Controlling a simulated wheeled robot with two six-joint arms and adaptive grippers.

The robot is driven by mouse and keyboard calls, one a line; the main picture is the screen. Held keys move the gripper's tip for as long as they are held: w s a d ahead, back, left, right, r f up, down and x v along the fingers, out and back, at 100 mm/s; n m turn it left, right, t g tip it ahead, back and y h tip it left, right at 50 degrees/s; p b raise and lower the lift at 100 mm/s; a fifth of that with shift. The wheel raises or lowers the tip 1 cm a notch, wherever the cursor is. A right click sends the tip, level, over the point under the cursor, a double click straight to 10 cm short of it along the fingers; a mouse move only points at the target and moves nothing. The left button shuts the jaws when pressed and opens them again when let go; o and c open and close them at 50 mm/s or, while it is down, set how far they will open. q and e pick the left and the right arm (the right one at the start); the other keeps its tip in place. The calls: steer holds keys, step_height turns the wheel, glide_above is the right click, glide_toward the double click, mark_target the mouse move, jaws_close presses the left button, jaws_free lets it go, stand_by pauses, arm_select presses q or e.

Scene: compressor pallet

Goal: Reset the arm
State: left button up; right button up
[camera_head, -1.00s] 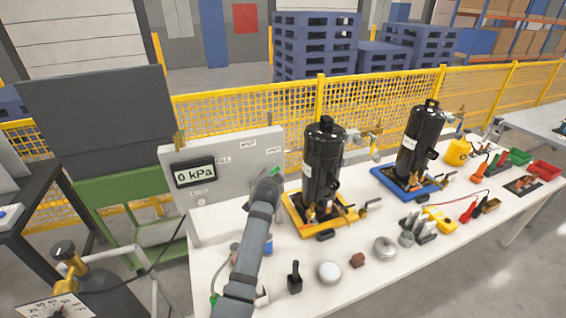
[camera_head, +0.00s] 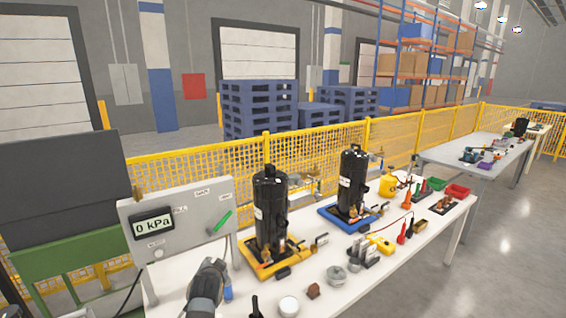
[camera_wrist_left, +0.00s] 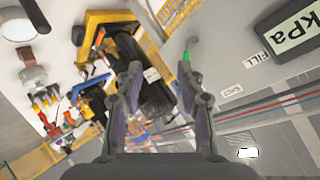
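My left arm (camera_head: 207,285) rises at the bottom of the head view, left of the nearer black compressor (camera_head: 270,208); its fingers cannot be made out there. In the left wrist view my left gripper (camera_wrist_left: 159,70) has its two fingers spread, with nothing held between them. A black compressor (camera_wrist_left: 155,102) shows in the background through the gap. The grey gauge panel (camera_head: 188,236) reads 0 kPa and carries a green handle (camera_head: 222,222); the panel's display (camera_wrist_left: 292,33) is at the wrist view's upper right. My right gripper is in neither view.
The white table (camera_head: 330,300) holds both compressors, the second (camera_head: 352,180) on a blue base, and several tools and small parts. A yellow mesh fence (camera_head: 330,148) runs behind. A grey table (camera_head: 475,150) stands farther right. The floor at right is clear.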

arm_select(q)
steer(key=s+a+f+n+g, duration=0.2)
steer(key=s+f, duration=0.3)
steer(key=s, duration=0.4)
steer(key=s+a+f+n+g, duration=0.15)
steer(key=s+f, duration=0.25)
steer(key=s, duration=0.5)
steer(key=s+f+n+g+h, duration=0.15)
steer(key=s+g, duration=0.35)
steer(key=s, duration=1.3)
step_height(320, 180, down, 28)
steer(key=s+a+b, duration=0.1)
steer(key=s+a, duration=0.2)
steer(key=s+f+g+b, duration=0.1)
steer(key=s+f+g, duration=0.1)
steer(key=s+f, duration=1.5)
steer(key=shift+s+a, duration=0.4)
steer(key=shift+s, duration=0.15)
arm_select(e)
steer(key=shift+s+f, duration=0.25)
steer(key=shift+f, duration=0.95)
